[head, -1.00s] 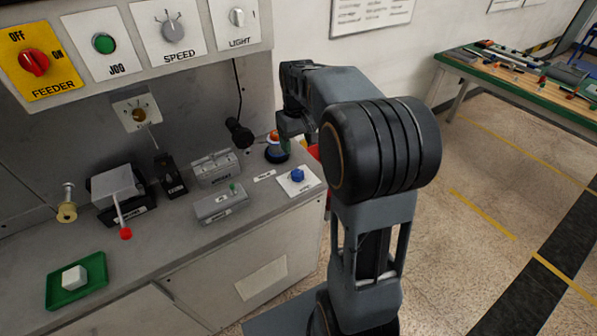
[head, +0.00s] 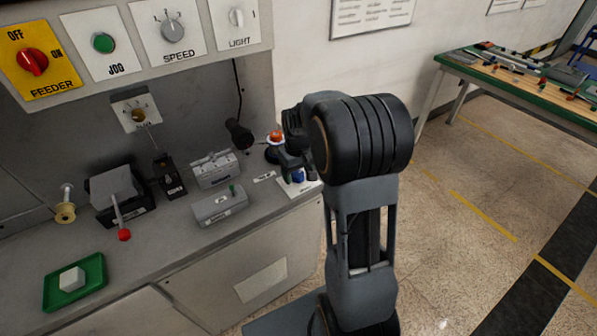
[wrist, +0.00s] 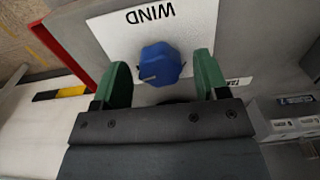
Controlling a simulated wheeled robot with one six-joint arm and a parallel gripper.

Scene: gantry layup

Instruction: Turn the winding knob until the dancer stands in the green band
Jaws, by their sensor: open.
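The winding knob is a blue faceted knob (wrist: 160,65) on a white plate marked WIND (wrist: 125,30). In the head view the knob (head: 298,177) sits near the right end of the counter, partly hidden by my gripper. My gripper (head: 291,168) points down over it. In the wrist view my gripper (wrist: 162,77) is open, with one green finger on each side of the knob and gaps between. A pale pointer line shows on the knob. I cannot make out the dancer or a green band in these views.
Farther left are a red-ended lever (head: 124,234) and a green tray (head: 49,295) holding a white block. The counter's right edge is close.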

